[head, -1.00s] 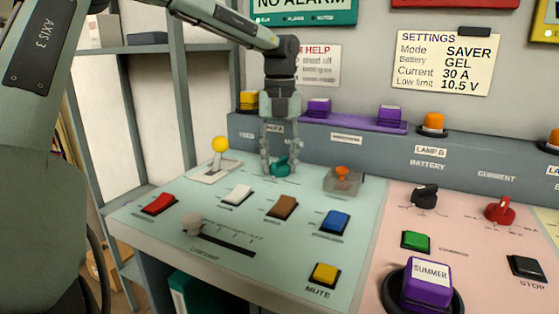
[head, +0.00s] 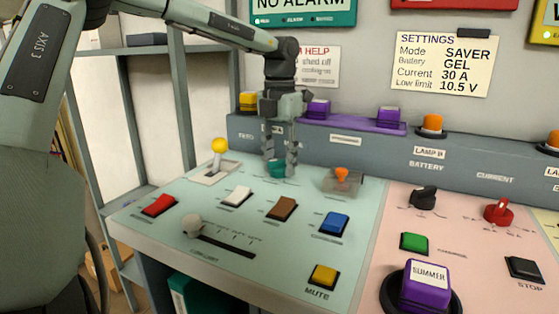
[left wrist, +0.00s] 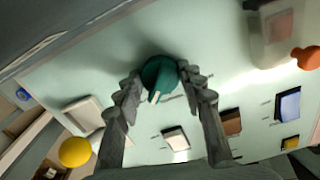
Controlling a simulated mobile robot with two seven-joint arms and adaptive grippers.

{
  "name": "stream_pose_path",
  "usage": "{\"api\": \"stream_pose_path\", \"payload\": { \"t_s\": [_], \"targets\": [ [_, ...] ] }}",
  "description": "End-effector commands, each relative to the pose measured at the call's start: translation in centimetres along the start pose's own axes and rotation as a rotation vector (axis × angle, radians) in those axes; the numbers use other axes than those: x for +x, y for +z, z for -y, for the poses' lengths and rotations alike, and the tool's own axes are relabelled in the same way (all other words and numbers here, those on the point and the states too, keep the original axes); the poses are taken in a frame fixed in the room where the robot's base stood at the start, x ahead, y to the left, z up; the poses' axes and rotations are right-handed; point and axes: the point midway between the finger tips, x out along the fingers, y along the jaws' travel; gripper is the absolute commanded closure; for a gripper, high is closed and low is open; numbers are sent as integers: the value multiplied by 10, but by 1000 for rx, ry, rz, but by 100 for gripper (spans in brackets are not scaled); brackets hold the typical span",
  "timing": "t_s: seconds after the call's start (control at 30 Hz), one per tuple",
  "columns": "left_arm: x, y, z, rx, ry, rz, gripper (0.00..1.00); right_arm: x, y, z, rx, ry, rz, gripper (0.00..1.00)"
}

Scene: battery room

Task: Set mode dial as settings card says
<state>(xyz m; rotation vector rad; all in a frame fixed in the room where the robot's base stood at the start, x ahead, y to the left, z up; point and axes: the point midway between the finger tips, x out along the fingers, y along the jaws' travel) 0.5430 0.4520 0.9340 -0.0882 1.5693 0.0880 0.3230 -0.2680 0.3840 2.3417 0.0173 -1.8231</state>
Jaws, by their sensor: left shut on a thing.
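The settings card (head: 443,63) on the back wall reads Mode SAVER, Battery GEL, Current 30 A, Low limit 10.5 V. The teal dial (head: 277,169) stands on the pale green panel, below my left gripper (head: 277,163). In the left wrist view the dial (left wrist: 158,74) sits between the fingertips of the gripper (left wrist: 160,84), which is shut on it. A pale pointer mark on the dial faces the lower part of that view. The dial's position labels are hidden or too blurred to read. My right gripper is out of view.
A yellow-knobbed lever (head: 219,146) stands left of the dial and an orange switch under a clear cover (head: 342,180) stands right. Red (head: 159,205), white (head: 236,196), brown (head: 282,208) and blue (head: 334,223) buttons lie in front. A slider (head: 192,227) sits nearer the front edge.

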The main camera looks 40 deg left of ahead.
Motion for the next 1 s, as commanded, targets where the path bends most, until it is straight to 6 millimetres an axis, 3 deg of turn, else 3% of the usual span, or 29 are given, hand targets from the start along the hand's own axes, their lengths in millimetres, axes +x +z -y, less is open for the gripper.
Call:
{"api": "stream_pose_path", "payload": {
  "t_s": [0.5, 0.53, 0.67, 1.0],
  "targets": [
    [-1, 0, 0, 18, 1, 2, 90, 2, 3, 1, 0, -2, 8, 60],
    [-1, 0, 0, 18, 1, 2, 58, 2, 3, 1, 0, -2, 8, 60],
    [-1, 0, 0, 18, 1, 2, 42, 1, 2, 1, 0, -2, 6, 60],
    [-3, 0, 0, 16, 0, 1, 40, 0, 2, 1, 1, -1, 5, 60]
  ]
}}
